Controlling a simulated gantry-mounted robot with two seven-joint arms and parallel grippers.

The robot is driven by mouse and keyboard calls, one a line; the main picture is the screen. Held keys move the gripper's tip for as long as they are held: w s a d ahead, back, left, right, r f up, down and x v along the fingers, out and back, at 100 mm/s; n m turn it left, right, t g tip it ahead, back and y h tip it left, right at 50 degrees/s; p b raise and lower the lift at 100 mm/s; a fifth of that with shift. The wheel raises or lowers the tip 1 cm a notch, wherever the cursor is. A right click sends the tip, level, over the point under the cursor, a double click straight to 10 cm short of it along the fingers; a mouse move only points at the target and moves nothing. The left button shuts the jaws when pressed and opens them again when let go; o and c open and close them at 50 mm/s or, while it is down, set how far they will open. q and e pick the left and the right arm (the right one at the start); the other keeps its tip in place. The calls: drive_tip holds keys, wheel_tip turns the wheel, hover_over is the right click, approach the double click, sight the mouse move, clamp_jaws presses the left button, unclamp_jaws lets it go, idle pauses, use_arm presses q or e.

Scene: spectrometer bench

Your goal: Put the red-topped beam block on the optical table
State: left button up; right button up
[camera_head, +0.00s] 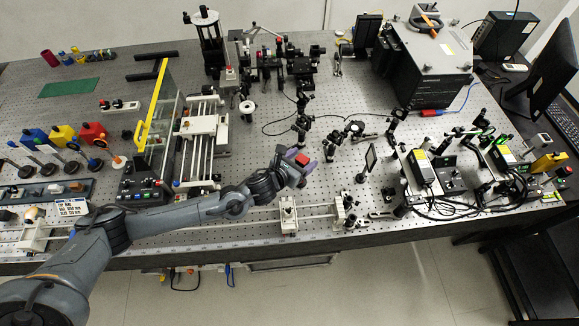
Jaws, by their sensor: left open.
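The optical table (265,115) is a grey perforated surface that fills most of the head view. My left arm reaches in from the lower left across the table's front part. My left gripper (298,165) is open, with its fingers pointing up and to the right. A small block with a red top (302,159) shows at the fingertips, between or just over them. The gripper hides its lower part, so I cannot tell whether it touches the table or the fingers. My right gripper is not in view.
A rail with carriages (289,215) runs along the front edge. A yellow-edged panel (152,105) stands left, optic mounts (302,120) behind the gripper, a dark square plate (371,157) to its right. A black box (432,65) stands at the back. Bare table lies left of the gripper.

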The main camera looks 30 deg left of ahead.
use_arm(q)
drive_tip(key=b+v, duration=0.1)
drive_tip(key=v, duration=1)
drive_tip(key=s+d+f+n+g+y, duration=0.15)
drive_tip(key=s+d+n+g, duration=0.55)
drive_tip(key=n, duration=1)
drive_tip(key=s+a+f+n+g, duration=0.1)
drive_tip(key=s+a+f+n, duration=0.1)
drive_tip(key=s+n, duration=0.6)
drive_tip(key=s+a+f+n+g+y, duration=0.1)
drive_tip(key=s+a+f+n, duration=0.1)
drive_tip(key=s+a+n, duration=0.3)
drive_tip(key=s+n, duration=0.3)
drive_tip(key=n, duration=0.3)
drive_tip(key=shift+f+g, duration=0.2)
drive_tip(key=shift+g, duration=0.2)
drive_tip(key=shift+s, duration=0.1)
wheel_tip(320, 180, up, 16)
drive_tip(key=p, duration=1.5)
drive_tip(key=shift+p, duration=0.4)
